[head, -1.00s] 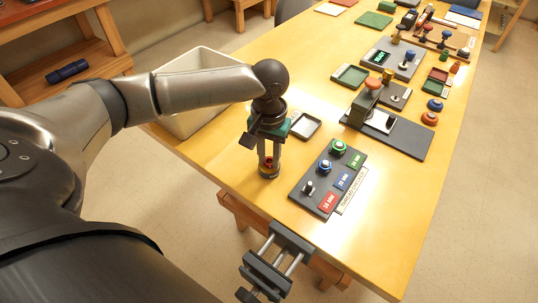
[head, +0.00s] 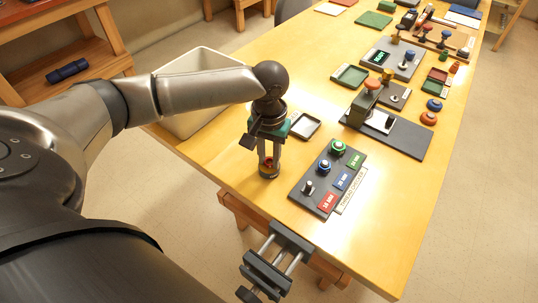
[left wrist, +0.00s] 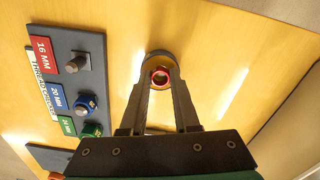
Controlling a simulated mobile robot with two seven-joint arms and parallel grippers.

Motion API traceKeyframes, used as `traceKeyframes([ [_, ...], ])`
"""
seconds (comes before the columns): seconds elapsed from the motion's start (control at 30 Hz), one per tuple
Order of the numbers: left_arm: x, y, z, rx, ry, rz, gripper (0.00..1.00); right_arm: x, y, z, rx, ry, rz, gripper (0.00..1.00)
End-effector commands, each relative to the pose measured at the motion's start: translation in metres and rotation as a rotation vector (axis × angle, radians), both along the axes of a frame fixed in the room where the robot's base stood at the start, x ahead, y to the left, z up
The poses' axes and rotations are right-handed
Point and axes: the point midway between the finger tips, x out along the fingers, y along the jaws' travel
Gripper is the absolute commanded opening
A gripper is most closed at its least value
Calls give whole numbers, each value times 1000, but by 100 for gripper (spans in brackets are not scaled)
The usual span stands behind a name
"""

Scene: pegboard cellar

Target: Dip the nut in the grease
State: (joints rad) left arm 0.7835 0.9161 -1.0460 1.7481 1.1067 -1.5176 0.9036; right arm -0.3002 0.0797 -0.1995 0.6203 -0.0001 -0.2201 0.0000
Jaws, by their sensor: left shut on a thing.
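My left gripper (head: 268,160) points straight down near the table's front left edge. It is shut on a small red nut (left wrist: 160,76), a ring with a dark hole seen between the fingertips in the left wrist view. Directly under the nut stands a low round dark tin (head: 269,174), which also shows in the left wrist view (left wrist: 152,58). The nut is at or just above the tin's mouth; I cannot tell whether it touches grease. My right gripper is not in view.
A thread checker board (head: 312,196) with several labelled posts is to the right of the tin. A small grey tray (head: 317,124) lies behind it. A grey vise (head: 278,260) juts from the front edge. Bare wood lies between.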

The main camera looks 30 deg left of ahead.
Motion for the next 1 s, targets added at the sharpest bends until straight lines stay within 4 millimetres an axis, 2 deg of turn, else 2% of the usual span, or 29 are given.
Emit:
traceKeyframes([
  [1.0, -2, 0, -3, 1, 5, 0, 0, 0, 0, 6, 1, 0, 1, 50],
])
